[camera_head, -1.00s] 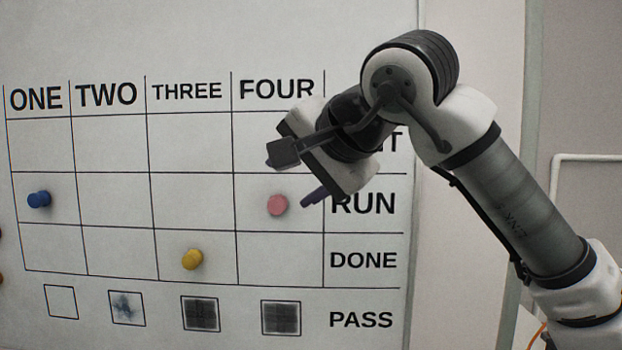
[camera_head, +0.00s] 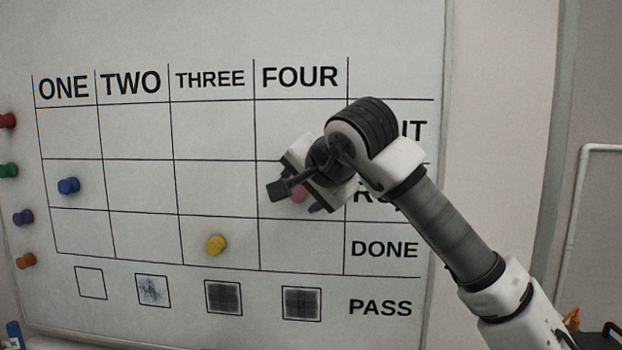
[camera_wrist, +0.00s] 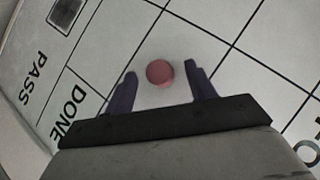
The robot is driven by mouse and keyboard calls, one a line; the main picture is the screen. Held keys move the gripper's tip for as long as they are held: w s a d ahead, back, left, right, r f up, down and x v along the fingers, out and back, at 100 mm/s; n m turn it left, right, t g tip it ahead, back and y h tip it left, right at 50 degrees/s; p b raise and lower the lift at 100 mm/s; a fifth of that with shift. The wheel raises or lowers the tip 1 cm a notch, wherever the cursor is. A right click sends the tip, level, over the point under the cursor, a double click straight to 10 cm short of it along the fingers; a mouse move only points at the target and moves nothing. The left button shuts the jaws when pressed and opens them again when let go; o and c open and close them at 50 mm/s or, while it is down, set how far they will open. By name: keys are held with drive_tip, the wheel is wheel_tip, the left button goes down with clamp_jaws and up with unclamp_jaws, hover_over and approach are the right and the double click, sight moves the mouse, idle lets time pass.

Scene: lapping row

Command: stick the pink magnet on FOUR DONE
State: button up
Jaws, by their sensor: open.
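The pink magnet (camera_head: 299,194) is on the whiteboard in the FOUR column, RUN row, partly hidden by my gripper in the head view. In the wrist view the pink magnet (camera_wrist: 160,73) shows as a round disc between the fingertips, touching neither. My gripper (camera_wrist: 160,85) is open, with a purple finger on each side of the magnet. In the head view my gripper (camera_head: 296,200) is over the same cell. The FOUR DONE cell (camera_head: 301,244) is just below and is empty.
A blue magnet (camera_head: 68,186) is in ONE RUN and a yellow magnet (camera_head: 215,245) in THREE DONE. Red (camera_head: 7,121), green (camera_head: 8,170), purple (camera_head: 22,217) and orange (camera_head: 25,260) magnets line the left edge. Printed squares (camera_head: 302,303) sit under the grid.

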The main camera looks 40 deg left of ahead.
drive_tip(key=shift+w+a+f, duration=0.15)
drive_tip(key=shift+a+f, duration=0.05)
drive_tip(key=shift+a, duration=0.05)
drive_tip(key=shift+c, duration=0.4)
drive_tip(key=c, duration=0.9)
drive_tip(key=shift+c, duration=0.3)
drive_tip(key=shift+s+d, duration=0.15)
drive_tip(key=shift+s, duration=0.05)
drive_tip(key=shift+s+d+b, duration=0.25)
drive_tip(key=shift+s+d, duration=0.1)
drive_tip(key=shift+s, duration=0.2)
drive_tip(key=shift+s+d+b, duration=0.2)
drive_tip(key=shift+s+d, duration=0.1)
drive_tip(key=shift+s, duration=0.25)
drive_tip(key=shift+s+d+b, duration=0.2)
drive_tip(key=shift+s+d, duration=0.3)
drive_tip(key=shift+s, duration=0.35)
drive_tip(key=shift+s+d+b, duration=0.25)
drive_tip(key=shift+s+d, duration=0.3)
drive_tip(key=shift+s, duration=0.3)
drive_tip(key=shift+s+d+b, duration=0.2)
drive_tip(key=shift+s+d, duration=0.3)
drive_tip(key=shift+s, duration=0.35)
drive_tip(key=shift+d, duration=0.15)
